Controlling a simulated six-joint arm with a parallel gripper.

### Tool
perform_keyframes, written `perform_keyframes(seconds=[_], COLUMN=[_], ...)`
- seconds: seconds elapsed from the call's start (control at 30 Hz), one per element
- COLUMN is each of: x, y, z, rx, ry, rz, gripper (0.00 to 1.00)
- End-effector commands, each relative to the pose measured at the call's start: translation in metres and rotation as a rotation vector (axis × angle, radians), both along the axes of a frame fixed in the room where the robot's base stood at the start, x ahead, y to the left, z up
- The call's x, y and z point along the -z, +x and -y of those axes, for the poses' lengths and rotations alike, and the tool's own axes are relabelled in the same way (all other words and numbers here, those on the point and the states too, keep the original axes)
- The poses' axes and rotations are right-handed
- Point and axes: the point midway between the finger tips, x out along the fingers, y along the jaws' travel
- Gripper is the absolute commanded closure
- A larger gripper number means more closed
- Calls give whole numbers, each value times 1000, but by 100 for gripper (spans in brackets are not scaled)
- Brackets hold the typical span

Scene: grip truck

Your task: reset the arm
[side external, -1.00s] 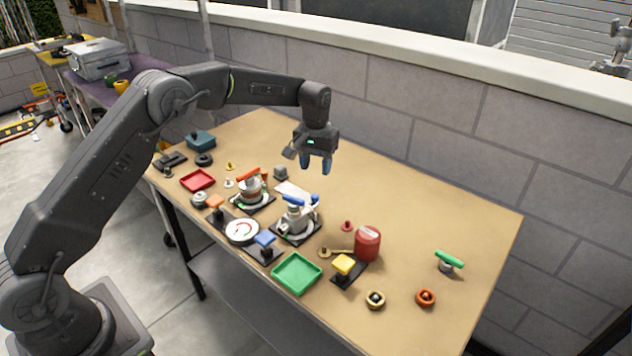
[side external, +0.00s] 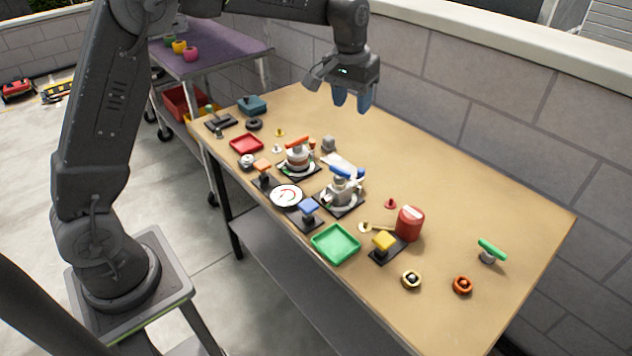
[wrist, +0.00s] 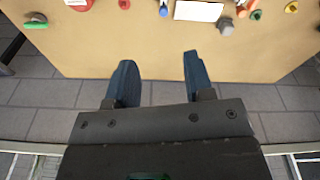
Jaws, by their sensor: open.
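My gripper (side external: 352,98) hangs above the far side of the wooden table (side external: 480,195), fingers pointing down. Its two blue fingers are apart with nothing between them. In the wrist view my gripper (wrist: 158,75) is open and empty over the table's edge and the paved floor. My arm reaches in from the left, raised clear of everything on the table.
On the table stand a red canister (side external: 409,223), a green tray (side external: 336,244), a red tray (side external: 246,144), a white dial (side external: 286,195) and a green-handled valve (side external: 491,250). A block wall (side external: 500,100) runs behind. The table's far strip is clear.

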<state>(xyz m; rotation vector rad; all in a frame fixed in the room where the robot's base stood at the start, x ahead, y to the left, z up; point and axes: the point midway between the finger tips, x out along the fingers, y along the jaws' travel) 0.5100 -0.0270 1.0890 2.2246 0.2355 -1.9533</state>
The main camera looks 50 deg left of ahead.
Motion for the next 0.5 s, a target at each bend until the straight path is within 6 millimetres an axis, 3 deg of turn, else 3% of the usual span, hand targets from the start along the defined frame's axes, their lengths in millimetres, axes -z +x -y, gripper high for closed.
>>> perform_keyframes(seconds=[0.03, 0.2, 0.33, 0.5], x=[-18, -55, -71, -74], y=[-19, -81, -132, -199], z=[3, 9, 13, 17], rx=[15, 62, 99, 144], ry=[3, 13, 22, 36], rz=[27, 102, 159, 232], gripper=[52, 52, 52, 52])
